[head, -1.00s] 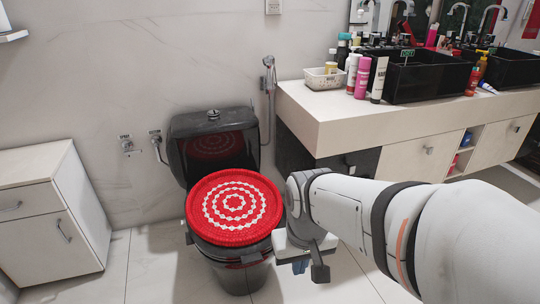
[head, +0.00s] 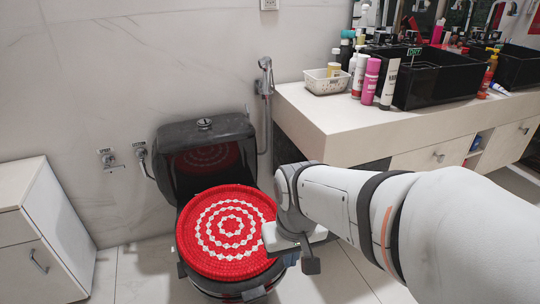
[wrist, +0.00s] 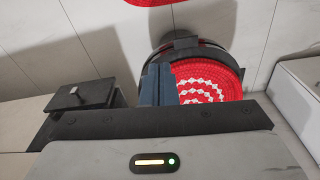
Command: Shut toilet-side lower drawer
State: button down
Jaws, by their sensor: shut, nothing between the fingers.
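The vanity (head: 330,125) has a pale counter and stands right of the toilet. A pale front (head: 420,157) with a small metal handle (head: 440,157) shows under it. Nearer the toilet, a dark part (head: 290,152) shows below the counter. My gripper (head: 291,259) is shut and empty, low beside the right edge of the toilet lid. Its blue fingers also show in the wrist view (wrist: 156,84), with the lid behind them.
The toilet has a red and white patterned lid cover (head: 228,230). A hand sprayer (head: 264,75) hangs on the wall. A white cabinet (head: 40,235) stands at the left. Bottles and a basket (head: 323,82) stand on the counter near the black sinks (head: 430,80). Floor shows left of the toilet.

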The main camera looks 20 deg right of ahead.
jog(key=shift+w+a+r, duration=0.1)
jog(key=shift+w, duration=0.1)
